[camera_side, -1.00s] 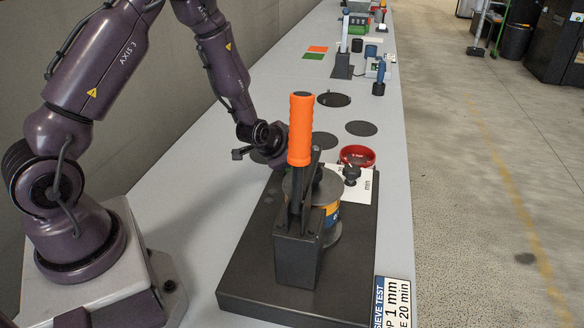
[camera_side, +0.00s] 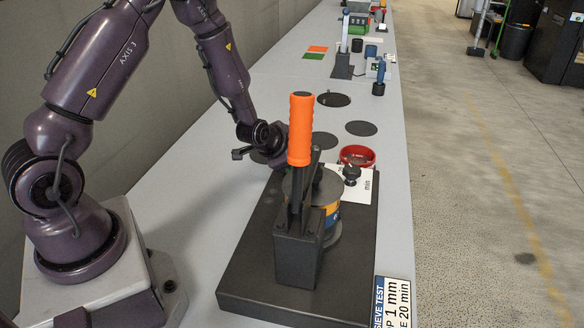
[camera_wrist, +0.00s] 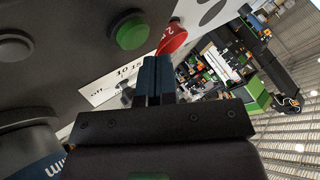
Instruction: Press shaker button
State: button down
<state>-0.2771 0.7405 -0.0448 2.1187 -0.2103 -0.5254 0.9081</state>
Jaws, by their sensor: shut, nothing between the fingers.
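A round green button (camera_wrist: 130,32) in a dark ring shows on the dark base in the wrist view, with a grey round button (camera_wrist: 14,46) to its left. My gripper (camera_wrist: 158,66) is shut and empty. Its fingertips appear just below and right of the green button in the wrist view; whether they touch it cannot be told. In the side view the shaker (camera_side: 275,272) is a dark base with an orange-handled lever (camera_side: 300,130). The lever and shaker parts hide my fingertips and the green button there.
A white dial plate (camera_side: 362,192) with a black knob (camera_side: 351,174) lies on the base. A red sieve (camera_side: 357,154) stands just behind it. Dark discs (camera_side: 361,128) lie on the grey bench beyond. A sign (camera_side: 393,303) stands at the front right edge.

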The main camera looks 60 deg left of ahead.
jog(key=shift+f, duration=0.2)
jog(key=shift+f, duration=0.25)
